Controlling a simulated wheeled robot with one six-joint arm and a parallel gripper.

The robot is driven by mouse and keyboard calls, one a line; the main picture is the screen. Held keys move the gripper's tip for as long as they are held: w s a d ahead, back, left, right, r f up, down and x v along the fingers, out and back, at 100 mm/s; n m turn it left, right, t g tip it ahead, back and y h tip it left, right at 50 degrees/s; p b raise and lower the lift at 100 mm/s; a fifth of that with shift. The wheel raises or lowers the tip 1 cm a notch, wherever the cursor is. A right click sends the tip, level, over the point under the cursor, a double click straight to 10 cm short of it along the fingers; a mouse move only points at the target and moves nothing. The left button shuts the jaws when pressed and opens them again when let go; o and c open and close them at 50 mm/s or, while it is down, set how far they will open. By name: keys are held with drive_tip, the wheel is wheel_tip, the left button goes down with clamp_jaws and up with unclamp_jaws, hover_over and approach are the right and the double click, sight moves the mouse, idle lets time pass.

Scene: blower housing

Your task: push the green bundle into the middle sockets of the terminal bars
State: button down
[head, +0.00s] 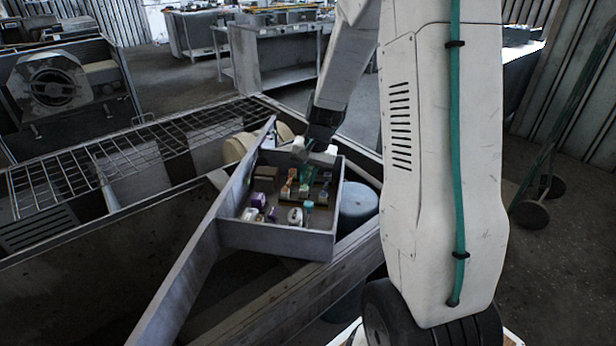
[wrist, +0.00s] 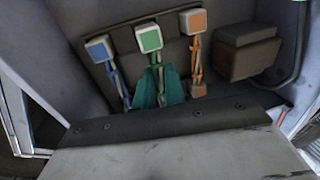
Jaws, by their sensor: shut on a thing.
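In the wrist view the green bundle (wrist: 150,38) has a pale block end with a green face, and its thin leads run down to my gripper (wrist: 160,88). My teal fingers are shut on the bundle's lower leads. Its lower end is hidden behind my gripper body. The blue bundle (wrist: 99,48) stands to the left and the orange bundle (wrist: 194,20) to the right, both apart from my fingers. A dark bar (wrist: 123,62) lies behind the bundles. I cannot tell how the green bundle's ends sit in the sockets. In the head view my gripper (head: 308,172) reaches down into the housing.
The housing (head: 275,240) is a grey open box with raised walls close around my gripper. A brown block (wrist: 247,50) is at the right in the wrist view. White and purple pieces (head: 258,200) lie near the front. A blue drum (head: 358,203) stands outside, right.

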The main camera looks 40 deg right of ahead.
drive_tip(key=shift+f, duration=0.7)
drive_tip(key=c, duration=1.4)
unclamp_jaws()
drive_tip(key=r, duration=0.5)
drive_tip(key=s+d+r, duration=0.1)
drive_tip(key=r, duration=0.1)
drive_tip(key=shift+r, duration=0.3)
drive_tip(key=shift+s, duration=0.15)
